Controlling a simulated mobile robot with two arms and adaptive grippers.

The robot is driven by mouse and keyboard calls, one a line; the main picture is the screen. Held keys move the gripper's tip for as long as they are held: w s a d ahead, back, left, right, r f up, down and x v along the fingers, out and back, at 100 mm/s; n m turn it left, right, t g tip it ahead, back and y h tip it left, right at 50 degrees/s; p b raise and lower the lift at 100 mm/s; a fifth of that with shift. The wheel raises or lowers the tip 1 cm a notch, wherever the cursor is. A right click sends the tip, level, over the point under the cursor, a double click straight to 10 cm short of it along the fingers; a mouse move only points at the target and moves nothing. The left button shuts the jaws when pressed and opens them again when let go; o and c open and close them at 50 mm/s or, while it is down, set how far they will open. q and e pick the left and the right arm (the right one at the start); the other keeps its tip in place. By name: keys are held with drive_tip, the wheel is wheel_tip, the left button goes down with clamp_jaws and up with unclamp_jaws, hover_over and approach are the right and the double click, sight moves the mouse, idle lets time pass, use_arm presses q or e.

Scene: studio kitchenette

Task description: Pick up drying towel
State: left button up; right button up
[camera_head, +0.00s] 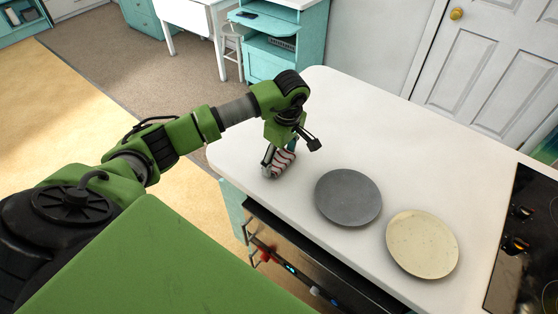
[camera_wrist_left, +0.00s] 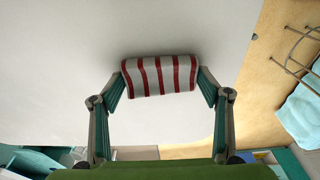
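The drying towel (camera_head: 283,161) is a small roll with red and white stripes at the left part of the white countertop (camera_head: 330,110). In the left wrist view the towel (camera_wrist_left: 159,75) lies across the space between my fingertips. My left gripper (camera_head: 287,155) is lowered over the towel with its fingers spread wide, one at each end of the roll. In the wrist view the left gripper (camera_wrist_left: 161,80) has its tips very close to the towel's ends; firm contact is not clear. My right gripper is not in view.
A grey plate (camera_head: 348,197) and a cream plate (camera_head: 422,243) lie to the right of the towel. A black cooktop (camera_head: 525,240) is at the right edge. The countertop's far side is clear. A white door (camera_head: 490,65) stands behind.

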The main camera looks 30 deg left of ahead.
use_arm(q)
drive_tip(key=shift+c, duration=0.2)
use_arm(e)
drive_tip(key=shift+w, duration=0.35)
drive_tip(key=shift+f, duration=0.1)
use_arm(q)
drive_tip(key=shift+w+r+b, duration=0.1)
drive_tip(key=shift+r+b, duration=0.5)
drive_tip(key=shift+b, duration=0.1)
drive_tip(key=shift+r+b, duration=0.55)
drive_tip(key=s+r, duration=0.1)
drive_tip(key=r, duration=0.1)
drive_tip(key=s+r+b, duration=0.1)
drive_tip(key=s+r, duration=0.1)
drive_tip(key=s+r+b, duration=0.1)
drive_tip(key=shift+s+d+r, duration=0.25)
drive_tip(key=shift+d+r, duration=0.1)
drive_tip(key=shift+r, duration=0.05)
drive_tip(key=s+d+r+b, duration=0.1)
drive_tip(key=s+r, duration=0.4)
drive_tip(key=s, duration=0.4)
drive_tip(key=shift+s+d, duration=0.3)
drive_tip(key=shift+d, duration=0.05)
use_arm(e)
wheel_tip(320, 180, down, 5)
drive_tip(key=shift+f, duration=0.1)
